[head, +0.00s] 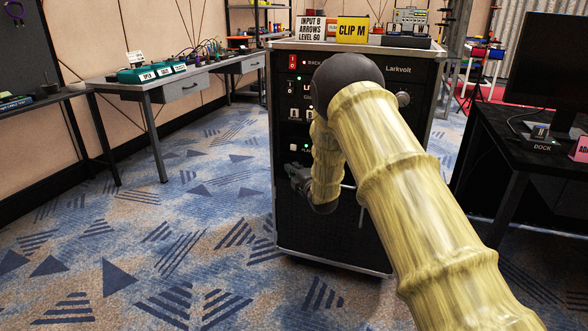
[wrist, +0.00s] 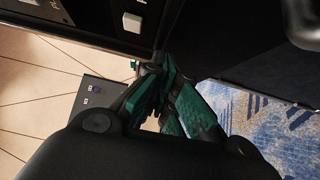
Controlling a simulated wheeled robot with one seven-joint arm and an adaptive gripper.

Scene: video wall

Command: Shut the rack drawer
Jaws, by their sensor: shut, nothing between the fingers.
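The black rack (head: 390,150), marked "Larkvolt", stands upright in the middle of the head view. Its front has several switches, buttons and lit lamps on the upper half and a plain dark lower front (head: 325,235). My yellow arm crosses in front of it and hides much of its front. I cannot make out the drawer or how far out it is. My gripper (head: 298,180) is at the rack's left side, about mid-height. In the wrist view its teal-padded fingers (wrist: 168,98) are shut and empty, close to the dark panel with a white button (wrist: 132,22). Contact is unclear.
Signs and a small device (head: 411,18) stand on the rack top. A grey bench (head: 215,68) with electronics is at the left. A black desk (head: 490,125) with a monitor (head: 545,60) is at the right. The carpet (head: 150,240) left of the rack is clear.

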